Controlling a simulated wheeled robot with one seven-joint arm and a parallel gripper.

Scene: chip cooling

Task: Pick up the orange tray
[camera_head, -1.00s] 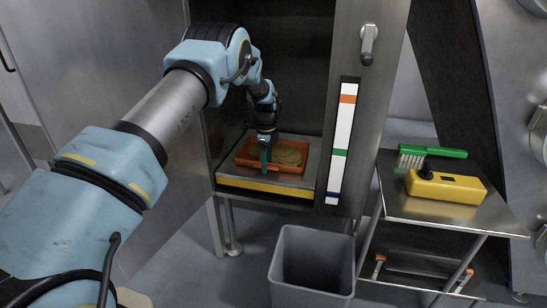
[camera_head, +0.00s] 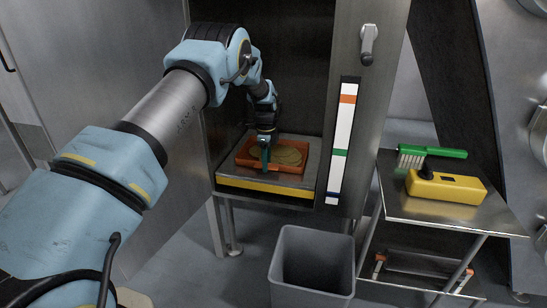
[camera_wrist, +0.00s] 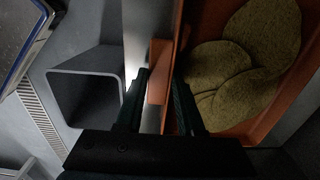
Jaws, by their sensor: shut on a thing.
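The orange tray (camera_head: 293,168) sits on the metal shelf of the cabinet, with yellowish-brown chips (camera_head: 290,153) lying in it. My gripper (camera_head: 265,160) points down at the tray's front wall, left of its middle. In the wrist view, the two fingers of my gripper (camera_wrist: 160,105) stand on either side of the orange tray's wall (camera_wrist: 158,75), and the chips (camera_wrist: 235,70) lie to the right. My gripper is shut on this wall. Part of the tray's front is hidden behind the fingers.
The shelf has a yellow front edge (camera_head: 265,188), and cabinet walls close in both sides. A grey bin (camera_head: 312,265) stands on the floor in front. A metal side table (camera_head: 410,208) at right holds a green brush (camera_head: 432,153) and a yellow device (camera_head: 445,186).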

